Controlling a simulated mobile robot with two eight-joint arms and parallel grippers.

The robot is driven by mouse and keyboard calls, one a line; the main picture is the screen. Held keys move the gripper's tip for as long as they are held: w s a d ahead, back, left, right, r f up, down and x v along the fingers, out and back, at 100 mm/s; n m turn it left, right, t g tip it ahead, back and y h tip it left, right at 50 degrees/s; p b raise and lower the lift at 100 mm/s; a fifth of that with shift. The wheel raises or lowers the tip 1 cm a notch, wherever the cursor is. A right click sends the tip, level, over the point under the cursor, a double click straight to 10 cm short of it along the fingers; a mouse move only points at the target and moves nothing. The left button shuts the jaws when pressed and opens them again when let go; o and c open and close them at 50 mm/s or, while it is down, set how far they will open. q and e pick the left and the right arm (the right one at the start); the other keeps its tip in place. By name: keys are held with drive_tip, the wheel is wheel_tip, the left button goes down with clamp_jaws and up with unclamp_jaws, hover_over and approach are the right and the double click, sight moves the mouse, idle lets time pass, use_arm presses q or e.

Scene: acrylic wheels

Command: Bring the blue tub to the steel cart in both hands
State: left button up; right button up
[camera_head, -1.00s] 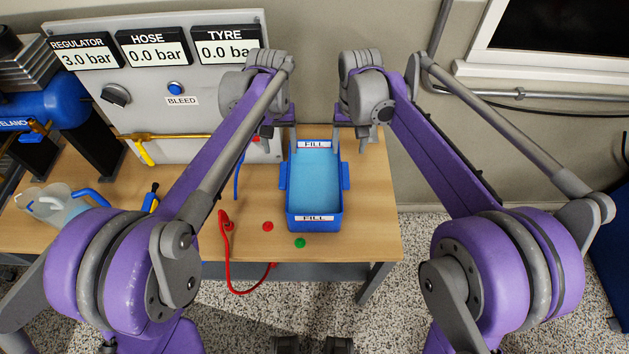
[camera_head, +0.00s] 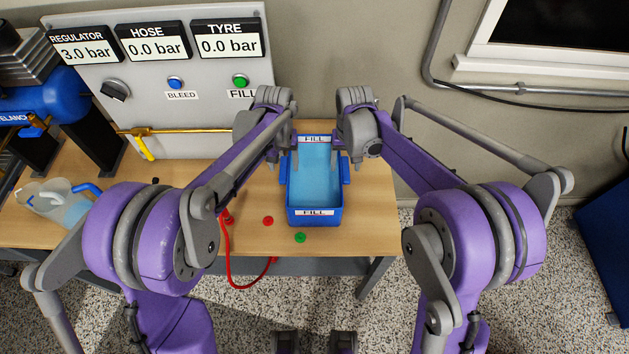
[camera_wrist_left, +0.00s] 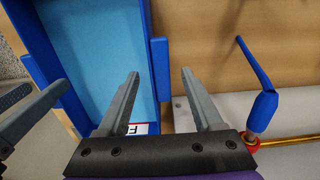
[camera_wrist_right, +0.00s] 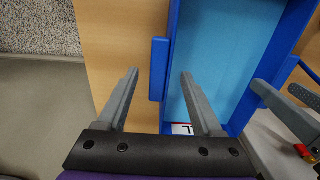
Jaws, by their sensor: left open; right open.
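The blue tub (camera_head: 315,218) stands on the wooden bench with light blue liquid inside and FILL labels at its near and far ends. My left gripper (camera_head: 284,163) is open at the tub's left side. In the left wrist view its fingers (camera_wrist_left: 160,78) lie either side of the tub's side wall and handle (camera_wrist_left: 160,65). My right gripper (camera_head: 345,163) is open at the tub's right side. In the right wrist view its fingers (camera_wrist_right: 158,78) likewise lie either side of the wall and handle (camera_wrist_right: 158,68). Contact cannot be told. I cannot make out a steel cart.
The wooden bench (camera_head: 375,220) also bears a jug (camera_head: 58,203), a red hose (camera_head: 228,255), and a red (camera_head: 268,221) and a green disc (camera_head: 300,238). A gauge panel (camera_head: 200,110) stands behind on the left. A blue cabinet (camera_head: 600,250) is at the far right.

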use_arm(q)
drive_tip(key=shift+f, duration=0.45)
use_arm(e)
drive_tip(key=shift+f, duration=0.45)
use_arm(q)
clamp_jaws()
use_arm(e)
clamp_jaws()
idle(0.5)
